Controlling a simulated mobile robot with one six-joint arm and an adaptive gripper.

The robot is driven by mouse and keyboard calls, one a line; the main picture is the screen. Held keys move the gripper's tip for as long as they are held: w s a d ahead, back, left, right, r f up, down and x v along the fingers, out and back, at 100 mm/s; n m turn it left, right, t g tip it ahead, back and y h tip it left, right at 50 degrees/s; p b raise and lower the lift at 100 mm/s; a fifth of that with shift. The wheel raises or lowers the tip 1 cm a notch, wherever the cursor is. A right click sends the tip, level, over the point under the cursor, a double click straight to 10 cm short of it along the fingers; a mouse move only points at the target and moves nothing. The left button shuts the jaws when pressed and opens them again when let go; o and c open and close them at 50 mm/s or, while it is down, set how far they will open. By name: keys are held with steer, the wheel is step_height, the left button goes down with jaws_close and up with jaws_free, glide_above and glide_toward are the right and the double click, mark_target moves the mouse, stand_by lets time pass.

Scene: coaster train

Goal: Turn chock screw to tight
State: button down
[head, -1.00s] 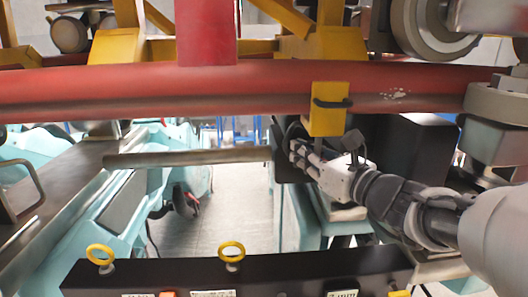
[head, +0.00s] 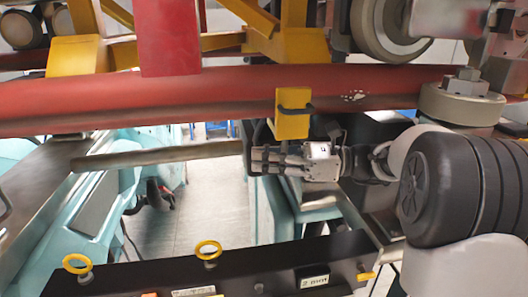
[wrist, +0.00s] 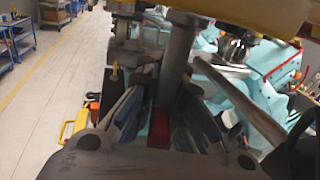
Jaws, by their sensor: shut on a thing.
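A yellow chock block (head: 293,113) sits against the red rail in the head view, with a black band across it. In the wrist view a grey upright shaft (wrist: 178,60), which looks like the chock screw, comes down below a yellow part at the top. My gripper (head: 262,158) is just below and left of the block, lying nearly level and pointing left. It is shut on the shaft; in the wrist view its fingers (wrist: 160,112) stand on both sides of the shaft's lower end. The exact contact is partly hidden by the fingers, and I cannot read the screw's tightness.
The red rail (head: 100,97) crosses just above my gripper. A long grey bar (head: 160,156) runs left from beside the fingers. A black beam with yellow eye rings (head: 209,250) lies in front. Teal machine bodies stand on both sides of an open floor aisle (head: 210,200).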

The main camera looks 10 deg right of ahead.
steer(key=shift+s+a+n+g+y, duration=0.15)
steer(key=shift+s+n+g, duration=0.1)
steer(key=shift+n+g, duration=0.65)
steer(key=shift+s+d+n+g+y, duration=0.2)
steer(key=shift+n+g, duration=0.3)
steer(key=shift+g, duration=0.8)
steer(key=shift+s, duration=0.1)
steer(key=c, duration=1.7)
jaws_free()
